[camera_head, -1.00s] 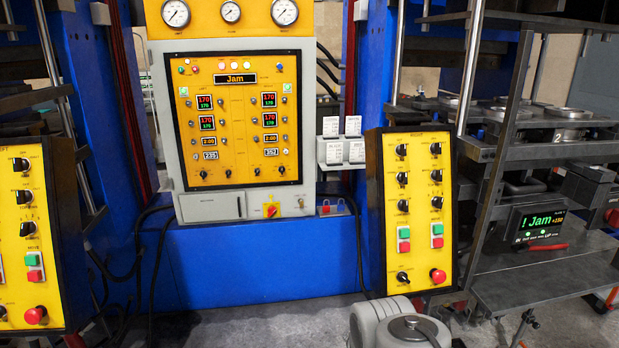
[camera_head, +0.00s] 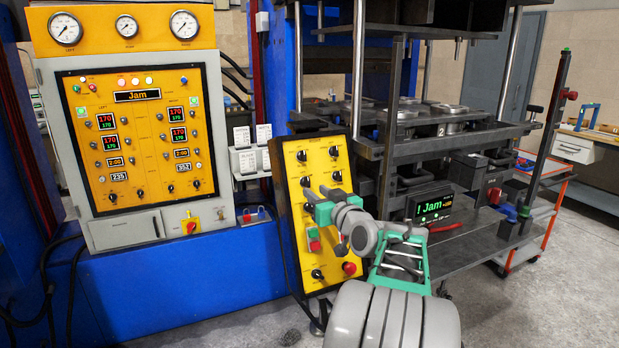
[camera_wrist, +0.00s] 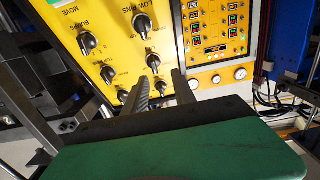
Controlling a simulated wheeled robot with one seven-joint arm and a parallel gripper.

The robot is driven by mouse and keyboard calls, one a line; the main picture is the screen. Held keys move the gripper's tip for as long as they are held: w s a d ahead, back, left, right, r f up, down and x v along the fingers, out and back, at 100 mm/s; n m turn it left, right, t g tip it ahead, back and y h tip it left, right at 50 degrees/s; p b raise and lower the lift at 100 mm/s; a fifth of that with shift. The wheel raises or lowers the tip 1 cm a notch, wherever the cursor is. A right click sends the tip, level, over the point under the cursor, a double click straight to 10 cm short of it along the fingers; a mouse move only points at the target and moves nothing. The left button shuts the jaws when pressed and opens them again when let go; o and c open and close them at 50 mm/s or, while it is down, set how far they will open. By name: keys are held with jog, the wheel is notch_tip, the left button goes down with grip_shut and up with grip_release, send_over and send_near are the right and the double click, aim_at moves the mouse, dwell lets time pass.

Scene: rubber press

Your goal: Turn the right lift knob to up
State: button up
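The right control panel (camera_head: 291,215) is a yellow, dark-edged upright board with black knobs, green and red buttons and a red stop button. Upper knobs show at left (camera_head: 301,155) and right (camera_head: 333,151). I cannot read which is the lift knob. My gripper (camera_wrist: 161,76) is in front of the panel with its two dark fingers apart; a small black knob (camera_wrist: 160,88) shows between them. I cannot tell whether they touch it. Larger knobs, one by the "LOW PINS" label (camera_wrist: 142,23), show farther up the wrist view. My arm hides the panel's middle right in the head view.
The gauge cabinet (camera_head: 52,165) with a "Jam" display stands at left. The press plates (camera_head: 450,147) and a small "Jam" screen (camera_head: 431,206) are right of the panel. A red-framed cart (camera_head: 515,262) stands farther right.

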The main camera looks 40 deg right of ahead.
aim_at(308, 178)
jog(key=p+x, duration=0.1)
jog(key=x, duration=0.1)
jog(key=p+x, duration=0.1)
jog(key=x, duration=0.1)
jog(key=d+r+x, duration=0.1)
jog(key=x, duration=0.2)
jog(key=shift+s+d+r+p, duration=0.1)
jog(key=shift+s+p, duration=0.05)
jog(key=shift+p, duration=0.25)
jog(key=shift+w+d, duration=0.1)
jog(key=shift+w, duration=0.15)
jog(key=shift+c, duration=0.3)
grip_shut()
